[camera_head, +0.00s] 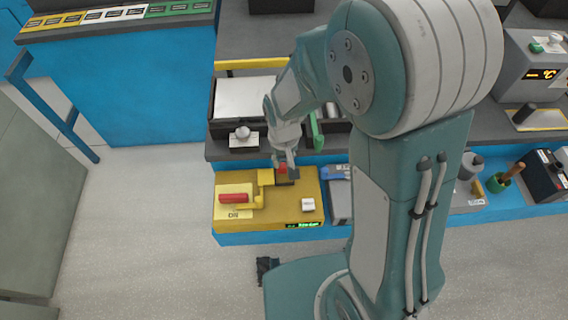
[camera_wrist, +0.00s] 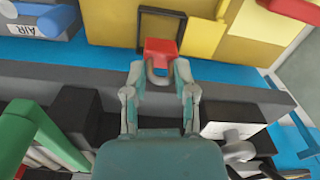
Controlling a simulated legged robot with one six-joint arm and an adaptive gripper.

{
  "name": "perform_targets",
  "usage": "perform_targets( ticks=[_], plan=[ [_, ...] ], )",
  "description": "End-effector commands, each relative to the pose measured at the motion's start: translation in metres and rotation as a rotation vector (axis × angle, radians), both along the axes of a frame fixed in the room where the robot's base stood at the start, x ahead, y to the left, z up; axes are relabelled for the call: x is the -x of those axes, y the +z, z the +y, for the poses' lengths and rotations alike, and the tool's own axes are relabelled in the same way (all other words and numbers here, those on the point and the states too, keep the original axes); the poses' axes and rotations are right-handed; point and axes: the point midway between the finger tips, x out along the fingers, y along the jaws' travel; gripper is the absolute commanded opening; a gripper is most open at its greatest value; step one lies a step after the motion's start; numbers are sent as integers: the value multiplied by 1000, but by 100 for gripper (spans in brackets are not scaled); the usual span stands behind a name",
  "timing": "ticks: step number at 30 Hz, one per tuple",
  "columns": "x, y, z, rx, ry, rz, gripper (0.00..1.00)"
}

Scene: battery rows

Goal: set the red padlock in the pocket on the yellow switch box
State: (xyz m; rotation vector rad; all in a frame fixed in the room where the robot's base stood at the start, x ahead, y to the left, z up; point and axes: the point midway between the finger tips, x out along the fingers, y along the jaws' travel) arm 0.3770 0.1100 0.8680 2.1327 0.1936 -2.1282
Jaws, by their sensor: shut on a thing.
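The red padlock (camera_wrist: 160,46) is held by its grey shackle between the fingertips of my gripper (camera_wrist: 160,72). In the wrist view its body overlaps the near part of a black-rimmed square pocket (camera_wrist: 147,14) on the yellow switch box (camera_wrist: 112,20). I cannot tell whether the padlock is inside the pocket or just above it. In the head view my gripper (camera_head: 285,160) points down over the back right part of the switch box (camera_head: 270,222), with the padlock (camera_head: 283,169) below it. The pocket is partly hidden there.
A red handle (camera_head: 234,198) lies on the switch box, beside a raised yellow part (camera_head: 266,177). A white block (camera_head: 308,204) is at its front right. A blue-grey item labelled AIR (camera_wrist: 40,22) stands beside the box. Behind are a green handle (camera_head: 316,130) and a white-topped unit (camera_head: 244,140).

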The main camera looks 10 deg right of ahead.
Motion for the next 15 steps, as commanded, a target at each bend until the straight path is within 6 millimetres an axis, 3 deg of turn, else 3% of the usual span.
perform_targets(
  ticks=[5, 15],
  plan=[
    [2, -26, -1, 2, 0, 5, 0],
    [2, -29, -1, 2, -1, 4, 0]
  ],
)
